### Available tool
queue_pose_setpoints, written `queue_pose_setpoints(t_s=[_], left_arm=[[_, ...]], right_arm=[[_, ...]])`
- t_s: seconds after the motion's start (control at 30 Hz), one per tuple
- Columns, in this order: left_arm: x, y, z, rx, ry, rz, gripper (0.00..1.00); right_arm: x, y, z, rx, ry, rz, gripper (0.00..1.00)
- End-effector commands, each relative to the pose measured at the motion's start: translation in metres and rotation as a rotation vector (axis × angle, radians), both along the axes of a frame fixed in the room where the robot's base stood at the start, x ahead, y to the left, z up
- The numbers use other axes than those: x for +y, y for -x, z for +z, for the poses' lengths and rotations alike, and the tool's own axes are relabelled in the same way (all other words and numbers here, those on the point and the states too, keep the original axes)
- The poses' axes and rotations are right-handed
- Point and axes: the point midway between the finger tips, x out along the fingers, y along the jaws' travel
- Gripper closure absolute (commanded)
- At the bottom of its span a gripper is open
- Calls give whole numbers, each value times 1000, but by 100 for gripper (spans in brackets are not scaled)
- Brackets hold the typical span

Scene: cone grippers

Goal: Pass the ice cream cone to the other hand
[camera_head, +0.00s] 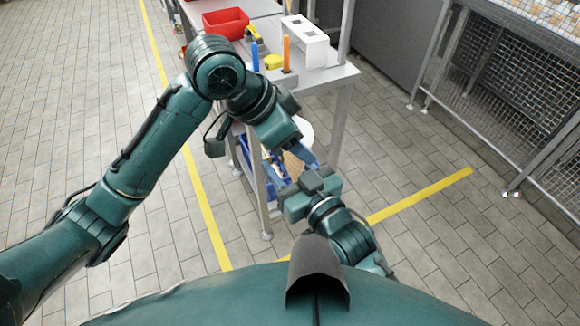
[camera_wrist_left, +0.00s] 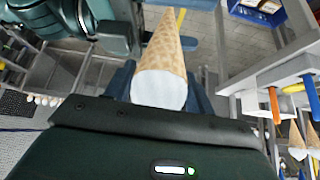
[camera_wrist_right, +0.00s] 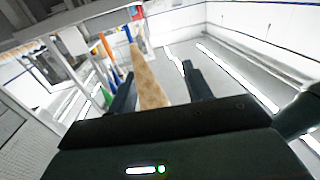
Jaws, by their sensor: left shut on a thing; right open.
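The ice cream cone (camera_wrist_left: 163,65) is a tan waffle cone with a white round end. In the left wrist view it lies between the fingers of my left gripper (camera_wrist_left: 160,85), white end near the palm and narrow end away. My left gripper (camera_head: 294,157) is shut on it. In the head view the cone (camera_head: 292,166) shows only as a small tan patch, mostly hidden by the grippers. My right gripper (camera_head: 288,174) is open, close to the left one. In the right wrist view the cone (camera_wrist_right: 148,82) appears between its spread fingers, nearer the left finger; contact is unclear.
A metal table (camera_head: 326,76) stands behind the grippers, with a red bin (camera_head: 226,22), a white holder (camera_head: 306,45), and orange and blue upright items. Other cones (camera_wrist_left: 297,142) show at the right of the left wrist view. Tiled floor to the right is clear.

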Motion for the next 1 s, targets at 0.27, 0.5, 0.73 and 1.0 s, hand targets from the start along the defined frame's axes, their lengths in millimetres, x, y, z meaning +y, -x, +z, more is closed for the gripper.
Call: queue_pose_setpoints(t_s=[0.27, 0.5, 0.73, 1.0], left_arm=[[0, 0, 0, 0, 1, 0, 58], [0, 0, 0, -2, 1, 1, 59], [0, 0, 0, -1, 1, 1, 29], [0, 0, 0, 0, 0, 0, 20]], right_arm=[[0, 0, 0, 0, 0, 0, 66], [0, 1, 0, 0, -1, 1, 86], [0, 1, 1, -1, -2, 1, 86], [0, 0, 1, -1, -1, 0, 86]])
